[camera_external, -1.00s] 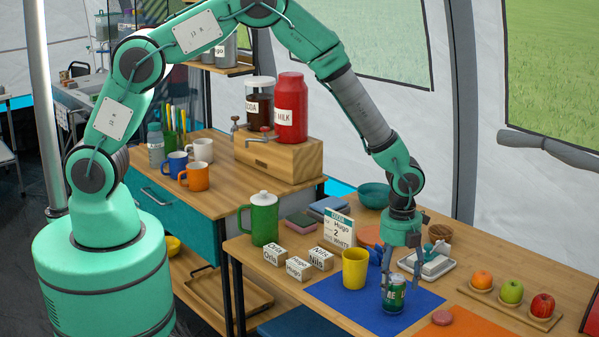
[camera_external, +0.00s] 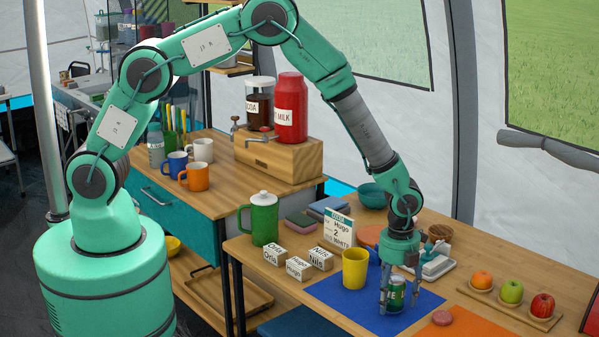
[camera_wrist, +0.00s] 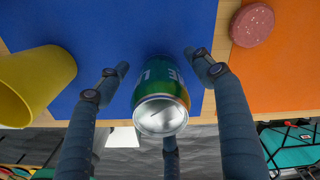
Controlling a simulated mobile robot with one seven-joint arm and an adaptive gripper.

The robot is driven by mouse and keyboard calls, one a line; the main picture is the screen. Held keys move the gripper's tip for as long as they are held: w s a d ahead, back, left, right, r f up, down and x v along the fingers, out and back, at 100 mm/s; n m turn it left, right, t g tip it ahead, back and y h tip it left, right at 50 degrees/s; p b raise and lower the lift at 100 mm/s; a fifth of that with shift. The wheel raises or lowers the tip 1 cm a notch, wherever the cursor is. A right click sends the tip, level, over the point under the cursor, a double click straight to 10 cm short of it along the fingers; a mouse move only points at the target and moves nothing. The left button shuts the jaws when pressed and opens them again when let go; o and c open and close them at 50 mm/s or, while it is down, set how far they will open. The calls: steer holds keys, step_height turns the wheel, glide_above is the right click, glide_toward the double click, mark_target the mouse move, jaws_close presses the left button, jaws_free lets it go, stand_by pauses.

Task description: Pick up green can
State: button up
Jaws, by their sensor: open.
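The green can (camera_external: 396,296) stands upright on the blue mat (camera_external: 347,304), near the front of the table. My gripper (camera_external: 399,299) is lowered over it from above, with its fingers around the can's sides. In the wrist view the can (camera_wrist: 161,97) shows its silver top between the spread fingers of my gripper (camera_wrist: 155,72). A gap shows between the can and the fingers on both sides, so the fingers are open and do not touch it there.
A yellow cup (camera_external: 355,268) stands left of the can on the mat. A pink round piece (camera_external: 442,318) lies to the right on the orange mat (camera_external: 474,325). Fruit on a wooden tray (camera_external: 484,290) is at the right.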

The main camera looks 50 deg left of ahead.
mark_target(393, 278)
stand_by(0.4)
steer(key=c, duration=0.9)
steer(key=shift+r, duration=0.15)
steer(key=shift+r, duration=0.5)
steer(key=shift+s+a+r+p, duration=0.2)
steer(key=shift+r+p, duration=0.1)
steer(key=shift+r, duration=0.35)
steer(key=shift+s+a+r+p, duration=0.15)
steer(key=shift+r+p, duration=0.15)
steer(key=shift+r, duration=0.3)
steer(key=s+a, duration=0.3)
steer(key=s, duration=0.1)
steer(key=s+a+r+p, duration=0.1)
steer(key=s+a, duration=0.2)
steer(key=s, duration=0.1)
steer(key=s+a+p, duration=0.1)
steer(key=s+a, duration=0.2)
steer(key=s, duration=0.1)
steer(key=shift+a+r, duration=0.1)
steer(key=shift+r, duration=0.05)
